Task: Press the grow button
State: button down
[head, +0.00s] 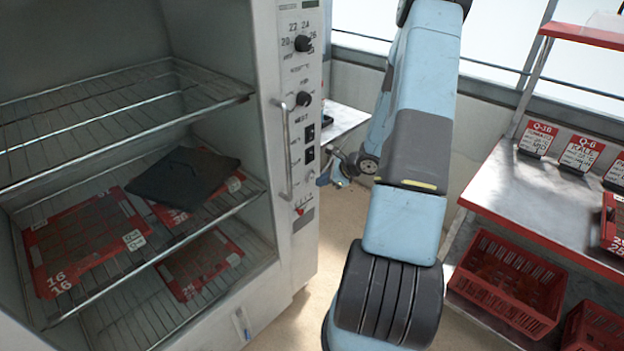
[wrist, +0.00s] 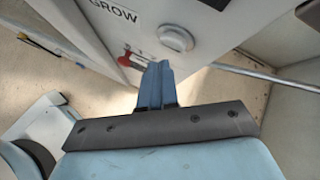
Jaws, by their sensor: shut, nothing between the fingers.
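The grow button (wrist: 176,38) is a round, pale grey button on a white panel in the wrist view. The GROW label (wrist: 115,11) is to its left. My gripper (wrist: 156,66) is shut and empty, its blue fingertips just below and left of the button in the picture. I cannot tell the exact gap between them. In the head view my gripper (head: 324,180) is beside the lower part of the cabinet's control panel (head: 301,72). I cannot pick out the grow button clearly there.
A red switch (wrist: 130,58) is close left of my fingertips. A vertical door handle (head: 286,150) stands out from the open cabinet. Wire shelves (head: 120,100) hold red trays (head: 85,245) and a dark panel (head: 185,176). A bench (head: 510,190) with red crates (head: 505,280) is at right.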

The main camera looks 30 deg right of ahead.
jog(key=shift+s, duration=0.1)
jog(key=s, duration=0.1)
jog(key=s+d, duration=0.1)
jog(key=s, duration=0.2)
jog(key=shift+s+d, duration=0.25)
jog(key=shift+d, duration=0.1)
jog(key=shift+s, duration=0.1)
dwell(0.5)
